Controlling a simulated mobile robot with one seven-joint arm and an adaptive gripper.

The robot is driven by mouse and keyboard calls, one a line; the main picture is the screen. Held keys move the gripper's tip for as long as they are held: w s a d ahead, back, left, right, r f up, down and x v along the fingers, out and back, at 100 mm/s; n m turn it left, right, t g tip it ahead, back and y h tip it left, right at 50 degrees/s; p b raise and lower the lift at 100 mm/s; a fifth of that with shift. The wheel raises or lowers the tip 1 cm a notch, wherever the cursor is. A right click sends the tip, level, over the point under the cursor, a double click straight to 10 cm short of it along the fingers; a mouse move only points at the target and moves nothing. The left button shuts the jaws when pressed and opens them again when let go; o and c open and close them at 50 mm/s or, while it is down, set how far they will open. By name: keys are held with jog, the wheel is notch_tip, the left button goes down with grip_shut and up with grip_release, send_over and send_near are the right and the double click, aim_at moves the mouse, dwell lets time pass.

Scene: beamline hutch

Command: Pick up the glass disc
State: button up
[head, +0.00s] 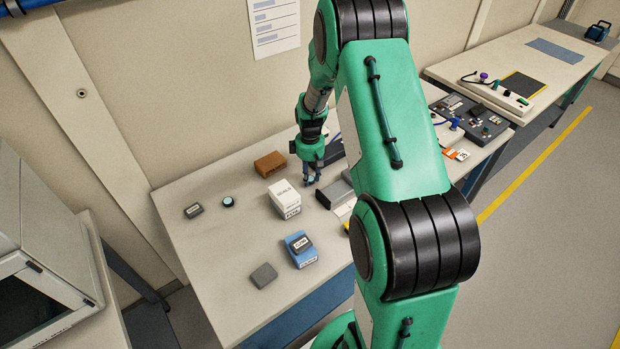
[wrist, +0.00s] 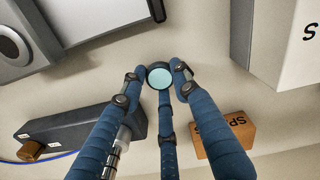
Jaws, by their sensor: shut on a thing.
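The glass disc (wrist: 161,77) is pale blue-green with a dark rim. In the wrist view it sits between the fingertips of my gripper (wrist: 158,70), with blue fingers on its left and right and a third finger below. My gripper is shut on it. In the head view my gripper (head: 311,181) points down low over the table, right of the white box; the disc is too small to make out clearly there. I cannot tell whether the disc touches the table.
On the table (head: 215,275) stand a white box (head: 284,196), a brown box (head: 270,164), a blue box (head: 301,249), a grey block (head: 264,275), a small dark box (head: 193,211) and another round blue-topped piece (head: 228,201). A dark grey block (head: 334,193) is close right of my gripper.

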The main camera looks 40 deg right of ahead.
aim_at(310, 178)
notch_tip(310, 178, up, 9)
jog(key=p, duration=0.2)
dwell(1.2)
jog(key=s+a+n+p, duration=0.25)
jog(key=a+n, duration=0.65)
jog(key=a, duration=3.1)
jog(key=s+a+r+n, duration=0.1)
jog(key=s+a+n, duration=0.9)
jog(key=s+a, duration=1.6)
jog(key=shift+s+a+p, duration=0.35)
jog(key=shift+a+p, duration=0.05)
jog(key=shift+a, duration=0.35)
jog(key=shift+r, duration=0.1)
